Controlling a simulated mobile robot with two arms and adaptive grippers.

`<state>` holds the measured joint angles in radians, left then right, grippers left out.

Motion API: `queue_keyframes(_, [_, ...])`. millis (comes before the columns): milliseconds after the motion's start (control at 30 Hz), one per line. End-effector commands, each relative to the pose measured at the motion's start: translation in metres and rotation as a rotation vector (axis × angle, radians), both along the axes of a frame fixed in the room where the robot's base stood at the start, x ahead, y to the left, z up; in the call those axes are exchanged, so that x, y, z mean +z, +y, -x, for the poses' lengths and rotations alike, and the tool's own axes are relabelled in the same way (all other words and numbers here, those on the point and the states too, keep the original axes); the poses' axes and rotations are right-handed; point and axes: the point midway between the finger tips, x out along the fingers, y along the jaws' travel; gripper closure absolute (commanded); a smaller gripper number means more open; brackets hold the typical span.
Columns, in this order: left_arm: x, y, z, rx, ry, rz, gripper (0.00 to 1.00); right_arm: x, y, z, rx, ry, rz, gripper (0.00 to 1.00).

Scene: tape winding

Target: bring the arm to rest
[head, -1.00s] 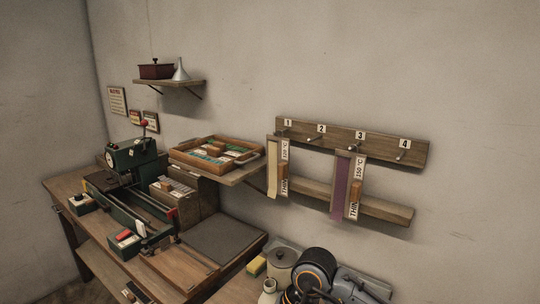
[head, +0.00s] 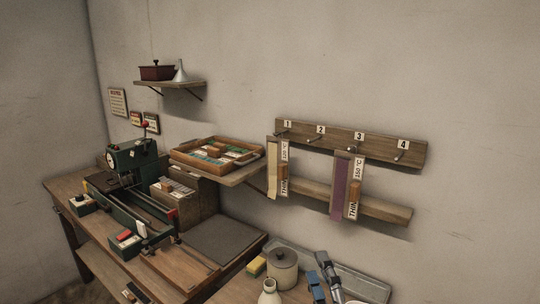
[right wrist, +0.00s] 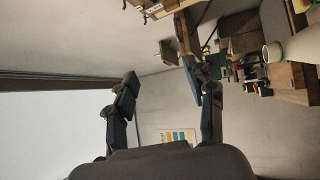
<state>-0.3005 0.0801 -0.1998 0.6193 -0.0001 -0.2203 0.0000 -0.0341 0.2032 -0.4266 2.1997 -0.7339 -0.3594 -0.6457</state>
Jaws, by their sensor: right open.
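My right gripper (head: 322,280) shows at the bottom of the head view, right of the lidded crock. Its two dark fingers with blue pads point up and stand apart. In the right wrist view the right gripper (right wrist: 161,85) is open, with only bare wall and air between its fingers. Most of my right arm lies below the head view's edge. My left gripper is not in view.
A lidded crock (head: 283,268), a pale bottle (head: 269,293) and a yellow sponge (head: 256,267) stand near the right gripper. A grey tray (head: 368,288) lies behind it. Tape strips hang at pegs 1 and 3 of the wall rack (head: 375,149). A green machine (head: 134,160) stands left.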

Motion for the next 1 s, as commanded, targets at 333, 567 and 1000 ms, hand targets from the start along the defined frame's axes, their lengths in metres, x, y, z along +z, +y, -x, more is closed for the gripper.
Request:
queue_keyframes(333, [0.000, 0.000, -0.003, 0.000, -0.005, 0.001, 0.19, -0.200, -0.105, 0.098, -0.426, 0.911, -0.754, 0.46])
queue_keyframes(567, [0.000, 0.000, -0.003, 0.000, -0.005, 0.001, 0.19, -0.255, -0.113, 0.183, -0.640, 1.237, -0.977, 0.46])
queue_keyframes(1000, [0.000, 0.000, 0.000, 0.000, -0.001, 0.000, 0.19, -0.335, -0.109, 0.244, -0.842, 1.495, -1.097, 0.46])
